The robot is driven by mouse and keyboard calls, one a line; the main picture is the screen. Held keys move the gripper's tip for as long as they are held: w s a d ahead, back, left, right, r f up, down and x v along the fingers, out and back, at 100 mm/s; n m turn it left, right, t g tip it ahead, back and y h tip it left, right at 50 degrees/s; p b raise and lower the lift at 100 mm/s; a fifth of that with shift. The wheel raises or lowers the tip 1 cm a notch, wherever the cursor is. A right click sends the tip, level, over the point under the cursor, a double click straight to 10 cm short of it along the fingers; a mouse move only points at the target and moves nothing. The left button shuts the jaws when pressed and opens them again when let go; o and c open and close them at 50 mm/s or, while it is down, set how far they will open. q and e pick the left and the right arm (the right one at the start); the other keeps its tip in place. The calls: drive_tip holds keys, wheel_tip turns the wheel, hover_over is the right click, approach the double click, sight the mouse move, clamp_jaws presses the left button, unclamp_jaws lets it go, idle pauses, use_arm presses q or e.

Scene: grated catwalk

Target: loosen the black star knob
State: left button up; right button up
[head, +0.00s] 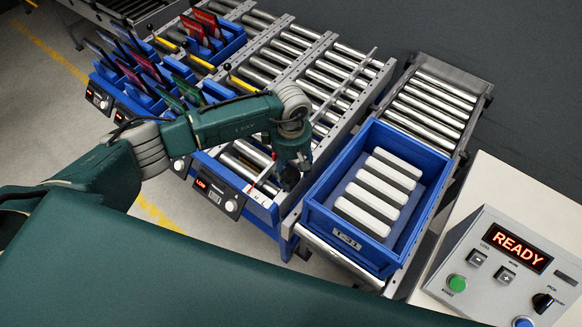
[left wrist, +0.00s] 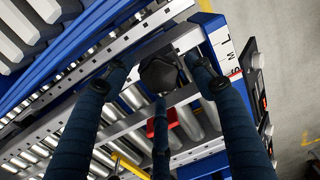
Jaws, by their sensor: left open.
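The black star knob (left wrist: 158,75) shows in the left wrist view, on a metal rail beside a white scale strip with letters. My left gripper (left wrist: 160,82) is open, with its dark fingers spread around the knob's outline. A gap shows between the knob and the two side fingers; I cannot tell whether the lower middle finger touches it. In the head view my left gripper (head: 290,172) points down at the near end of the roller lane, and it largely hides the knob there. My right gripper is in neither view.
A blue crate (head: 325,217) with several white bars stands just right of my gripper. A control box (head: 505,270) reading READY is at lower right. A display (head: 215,195) reading LOW is left of the gripper. Blue bins (head: 228,45) with coloured cards stand behind my arm.

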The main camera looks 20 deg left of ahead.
use_arm(q)
drive_tip(key=c, duration=1.1)
drive_tip(key=shift+c, duration=0.2)
